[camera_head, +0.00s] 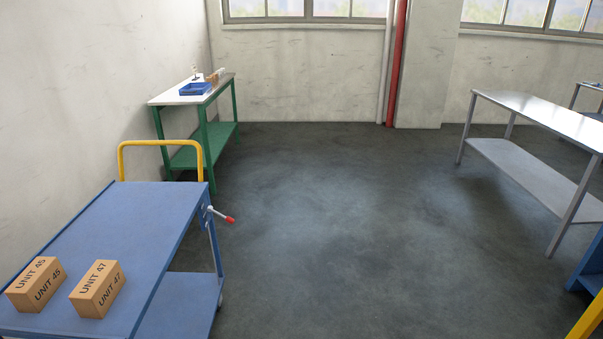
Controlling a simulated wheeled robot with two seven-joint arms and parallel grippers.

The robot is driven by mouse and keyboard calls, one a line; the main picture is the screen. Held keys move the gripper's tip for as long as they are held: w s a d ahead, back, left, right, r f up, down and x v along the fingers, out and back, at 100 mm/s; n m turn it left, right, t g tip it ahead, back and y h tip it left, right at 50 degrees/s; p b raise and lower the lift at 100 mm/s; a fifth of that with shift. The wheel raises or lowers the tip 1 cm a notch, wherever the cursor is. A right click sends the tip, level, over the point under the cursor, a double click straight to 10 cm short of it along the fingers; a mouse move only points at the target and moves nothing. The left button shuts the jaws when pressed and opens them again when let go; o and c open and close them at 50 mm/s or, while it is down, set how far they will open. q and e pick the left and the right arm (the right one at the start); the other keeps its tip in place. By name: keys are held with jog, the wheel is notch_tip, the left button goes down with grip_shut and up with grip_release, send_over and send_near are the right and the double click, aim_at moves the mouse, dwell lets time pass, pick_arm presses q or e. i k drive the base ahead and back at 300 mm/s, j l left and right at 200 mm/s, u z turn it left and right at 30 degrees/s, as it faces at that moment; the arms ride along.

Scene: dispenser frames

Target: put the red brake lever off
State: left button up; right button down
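A red-tipped brake lever (229,219) sticks out on a thin metal rod from the right side of a blue cart (150,215). The lever is near the cart's far right corner, just below the top, and slants slightly down to the right. The cart stands at the left, with a yellow handle bar (160,143) at its far end. Neither of my grippers is in view.
Boxes marked UNIT 45 (36,284) and UNIT 47 (97,289) sit on the cart. A green-legged bench (165,99) with a blue tray (195,89) stands behind it. A metal table (540,112) is at right. The floor between is clear.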

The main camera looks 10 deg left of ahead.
aim_at(229, 220)
jog(key=i+u, duration=0.2)
jog(key=i, duration=0.5)
jog(key=i+l+u, duration=0.2)
jog(key=i, duration=0.45)
jog(key=i+j+u, duration=0.1)
jog(key=i+u, duration=0.15)
jog(key=u, duration=0.2)
jog(key=i+u, duration=0.25)
jog(key=u, duration=0.2)
jog(key=i+l+u, duration=0.1)
jog(key=i+u, duration=0.15)
jog(key=u, duration=0.15)
jog(key=i+l+u, duration=0.15)
jog(key=u, duration=0.3)
jog(key=i+l, duration=0.05)
